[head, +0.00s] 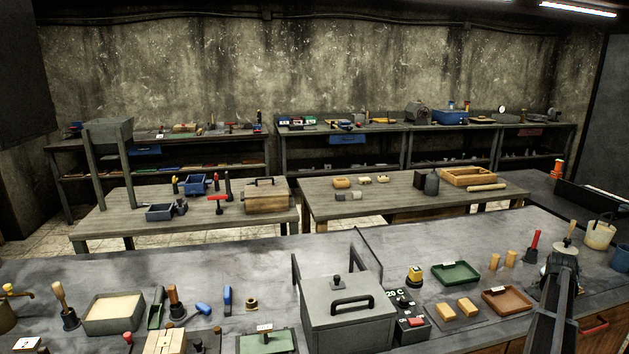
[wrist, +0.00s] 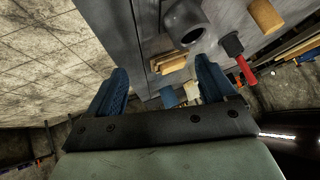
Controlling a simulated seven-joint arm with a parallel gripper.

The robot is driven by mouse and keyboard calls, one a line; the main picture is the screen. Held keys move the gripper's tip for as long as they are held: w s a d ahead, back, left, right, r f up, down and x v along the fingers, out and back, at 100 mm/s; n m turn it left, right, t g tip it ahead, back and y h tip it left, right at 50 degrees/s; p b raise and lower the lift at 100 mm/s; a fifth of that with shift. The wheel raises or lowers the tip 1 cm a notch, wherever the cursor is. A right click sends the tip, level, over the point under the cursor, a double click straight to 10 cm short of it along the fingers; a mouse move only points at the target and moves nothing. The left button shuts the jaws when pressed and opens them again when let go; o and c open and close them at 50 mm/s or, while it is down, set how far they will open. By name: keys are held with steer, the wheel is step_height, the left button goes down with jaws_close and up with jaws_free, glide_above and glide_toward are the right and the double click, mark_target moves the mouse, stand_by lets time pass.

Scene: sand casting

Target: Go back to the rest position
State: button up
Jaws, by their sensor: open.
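My gripper (wrist: 162,85) shows in the wrist view with its two blue ridged fingers spread apart. Nothing is between the fingertips that I can see as held. Past the fingers lie the grey bench top and a tiled floor, with a grey hollow round part (wrist: 184,24) above the fingers in the picture. In the head view a dark link of my arm rises at the lower right, in front of the bench; I cannot make out the fingers there.
The grey bench (head: 230,262) carries a lidded grey box (head: 348,315), a green tray (head: 456,273), a brown tray (head: 507,300), wooden cylinders (head: 495,261) and a red-handled tool (head: 533,246). A pale bucket (head: 600,235) stands at the right. The bench's back middle is fairly clear.

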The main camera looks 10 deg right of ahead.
steer(key=s+d+f+h, duration=0.1)
steer(key=s+d, duration=0.2)
steer(key=s, duration=0.2)
steer(key=s+d+f, duration=0.2)
steer(key=s+d, duration=0.1)
steer(key=s, duration=0.2)
step_height(320, 180, down, 6)
steer(key=s+a+n, duration=0.1)
steer(key=s+a, duration=0.1)
steer(key=a, duration=0.1)
steer(key=w+a+f+n+g+y, duration=0.1)
steer(key=a+f+n+y, duration=0.15)
steer(key=a+f, duration=1)
steer(key=w+a+f+n+y, duration=0.15)
steer(key=a+f+n, duration=0.45)
steer(key=a, duration=1.2)
steer(key=w+a+f+n+g+y, duration=0.1)
steer(key=a+f+n+y, duration=0.1)
steer(key=a+f, duration=1.2)
steer(key=s+a+f+n+g+y, duration=0.15)
steer(key=s+a, duration=0.25)
steer(key=a, duration=0.6)
steer(key=s+a+f+n+g+y, duration=0.1)
steer(key=s+a+f+g, duration=0.2)
steer(key=a, duration=0.6)
steer(key=s+a+n+g, duration=0.3)
steer(key=s+a+g, duration=0.1)
steer(key=s+a, duration=1)
steer(key=s, duration=0.4)
steer(key=shift+s, duration=0.15)
